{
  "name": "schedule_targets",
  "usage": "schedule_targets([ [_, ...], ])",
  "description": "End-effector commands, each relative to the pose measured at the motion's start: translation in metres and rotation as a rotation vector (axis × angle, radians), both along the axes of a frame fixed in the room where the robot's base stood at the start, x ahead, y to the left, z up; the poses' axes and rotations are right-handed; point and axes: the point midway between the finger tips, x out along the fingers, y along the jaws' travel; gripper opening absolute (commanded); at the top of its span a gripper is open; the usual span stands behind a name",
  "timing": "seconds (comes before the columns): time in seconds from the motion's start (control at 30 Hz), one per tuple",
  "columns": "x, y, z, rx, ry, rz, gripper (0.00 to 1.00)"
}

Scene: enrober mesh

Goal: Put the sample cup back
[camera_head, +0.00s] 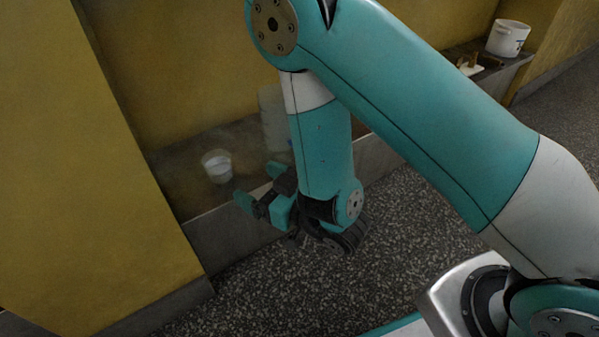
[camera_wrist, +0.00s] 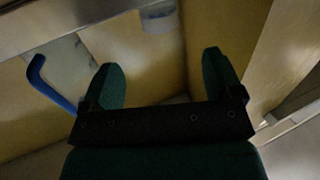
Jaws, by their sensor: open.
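A small whitish, see-through cup (camera_head: 217,166) stands upright on the grey ledge (camera_head: 185,196), to the left of my gripper in the head view. In the wrist view a pale cup-like shape (camera_wrist: 158,20) sits at the top edge, partly cut off, beyond the fingertips. My gripper (camera_head: 258,185) is open, with its fingers pointing towards the cup and a gap between them and it. In the wrist view my gripper (camera_wrist: 162,62) has its two fingers wide apart with nothing between them.
A pale, see-through container (camera_head: 270,118) stands on the ledge, partly hidden behind my arm. A blue curved handle (camera_wrist: 45,85) shows in the wrist view. A white bucket (camera_head: 507,38) stands far right. Yellow panels (camera_head: 85,190) border the recess; speckled floor (camera_head: 270,290) is clear.

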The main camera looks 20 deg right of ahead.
Motion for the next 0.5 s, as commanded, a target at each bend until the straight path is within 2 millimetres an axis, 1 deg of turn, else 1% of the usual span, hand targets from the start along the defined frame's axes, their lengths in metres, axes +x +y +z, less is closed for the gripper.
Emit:
schedule_targets([
  [0.07, 0.004, -0.001, 0.003, -0.003, 0.013, -0.013, 0.85],
  [0.17, 0.015, -0.005, 0.01, -0.021, 0.076, -0.059, 0.85],
  [0.3, 0.031, -0.016, 0.029, -0.062, 0.265, -0.143, 0.85],
  [0.4, 0.028, -0.023, 0.045, -0.094, 0.432, -0.166, 0.85],
  [0.47, 0.021, -0.026, 0.056, -0.115, 0.532, -0.164, 0.85],
  [0.5, 0.013, -0.028, 0.064, -0.13, 0.598, -0.155, 0.85],
])
